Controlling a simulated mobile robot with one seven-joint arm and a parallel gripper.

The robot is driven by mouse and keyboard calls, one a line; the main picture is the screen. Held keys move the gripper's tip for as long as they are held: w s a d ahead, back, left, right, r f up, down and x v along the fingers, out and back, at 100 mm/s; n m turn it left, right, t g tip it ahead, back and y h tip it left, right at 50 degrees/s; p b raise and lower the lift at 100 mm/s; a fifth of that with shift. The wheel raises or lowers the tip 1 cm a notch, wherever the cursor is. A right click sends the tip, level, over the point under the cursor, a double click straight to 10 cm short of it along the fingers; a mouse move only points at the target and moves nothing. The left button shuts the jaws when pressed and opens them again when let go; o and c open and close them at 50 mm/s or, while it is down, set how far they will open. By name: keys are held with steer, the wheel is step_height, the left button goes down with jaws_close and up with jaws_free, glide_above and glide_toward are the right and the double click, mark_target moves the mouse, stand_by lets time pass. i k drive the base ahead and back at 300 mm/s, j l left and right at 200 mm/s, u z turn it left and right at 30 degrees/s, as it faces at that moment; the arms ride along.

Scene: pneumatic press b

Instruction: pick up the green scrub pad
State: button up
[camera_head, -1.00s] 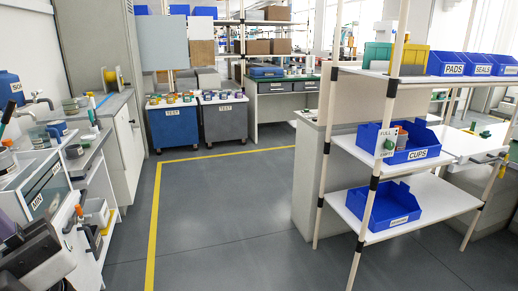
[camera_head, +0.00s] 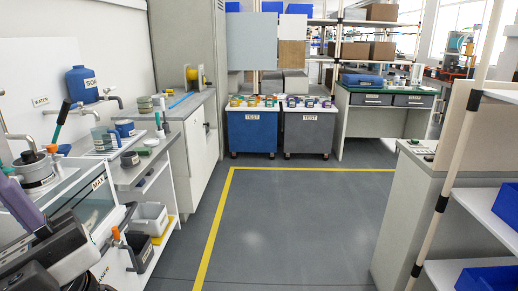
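Two test carts (camera_head: 254,134) stand behind. Clear floor (camera_head: 285,225) lies in the middle; a shelf rack is right.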

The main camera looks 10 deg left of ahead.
mark_target(144, 151)
steer(key=i+u, duration=0.3)
steer(key=i, duration=0.3)
steer(key=i+u, duration=0.25)
steer(key=i, duration=0.3)
steer(key=i+u, duration=0.5)
steer(key=i, duration=0.65)
steer(key=i+j, duration=0.15)
steer(key=i, duration=0.15)
steer(key=i+j, duration=0.15)
steer(key=i, duration=0.15)
